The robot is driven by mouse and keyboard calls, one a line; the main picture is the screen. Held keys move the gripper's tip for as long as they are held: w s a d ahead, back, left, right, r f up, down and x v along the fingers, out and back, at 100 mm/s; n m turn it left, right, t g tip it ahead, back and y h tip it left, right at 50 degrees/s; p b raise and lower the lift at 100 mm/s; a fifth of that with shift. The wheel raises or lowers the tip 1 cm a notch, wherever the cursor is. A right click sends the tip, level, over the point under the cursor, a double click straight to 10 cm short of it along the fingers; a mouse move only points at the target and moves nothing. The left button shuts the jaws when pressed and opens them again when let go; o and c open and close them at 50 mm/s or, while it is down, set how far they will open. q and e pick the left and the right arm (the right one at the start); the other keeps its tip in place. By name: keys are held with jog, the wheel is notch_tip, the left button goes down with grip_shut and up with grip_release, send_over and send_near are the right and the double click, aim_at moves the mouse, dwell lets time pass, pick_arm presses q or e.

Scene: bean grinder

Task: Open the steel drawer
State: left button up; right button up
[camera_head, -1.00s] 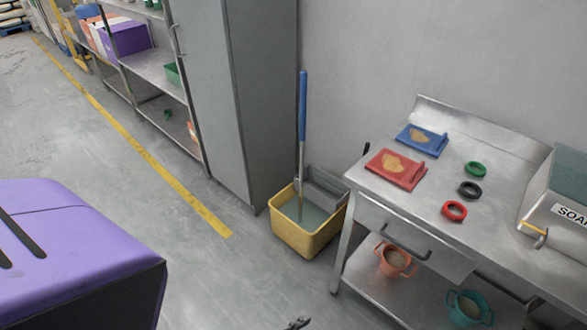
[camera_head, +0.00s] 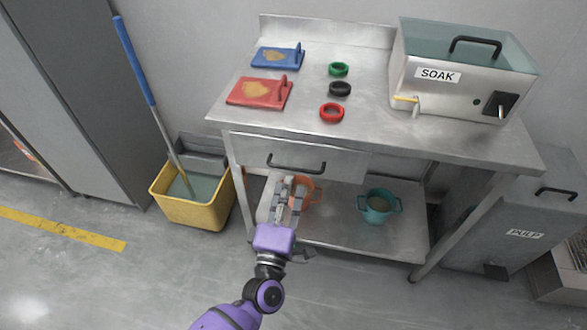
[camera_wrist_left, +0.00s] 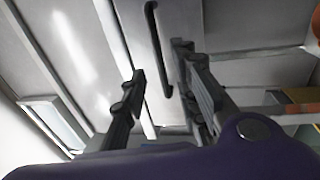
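The steel drawer (camera_head: 345,163) sits under the worktop of the steel table, its front looking shut. Its dark bar handle (camera_head: 297,167) is on the front, and it also shows in the left wrist view (camera_wrist_left: 158,45). My left gripper (camera_head: 289,184) is open and empty, just in front of and below the handle in the head view. In the left wrist view its two fingers (camera_wrist_left: 159,62) stand apart with the handle seen in the gap between them. I cannot tell whether the fingertips reach past the bar. My right gripper is not in view.
The table (camera_head: 370,130) holds a red board, a blue board, three rings and a SOAK tank (camera_head: 455,85). An orange cup (camera_head: 312,192) and a teal pot (camera_head: 378,206) stand on the lower shelf. A yellow mop bucket (camera_head: 195,208) is at left. The floor in front is clear.

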aim_at(294, 168)
pick_arm(q)
jog(key=x, duration=0.6)
jog(key=shift+w+d, duration=0.1)
jog(key=shift+w, duration=0.1)
grip_shut()
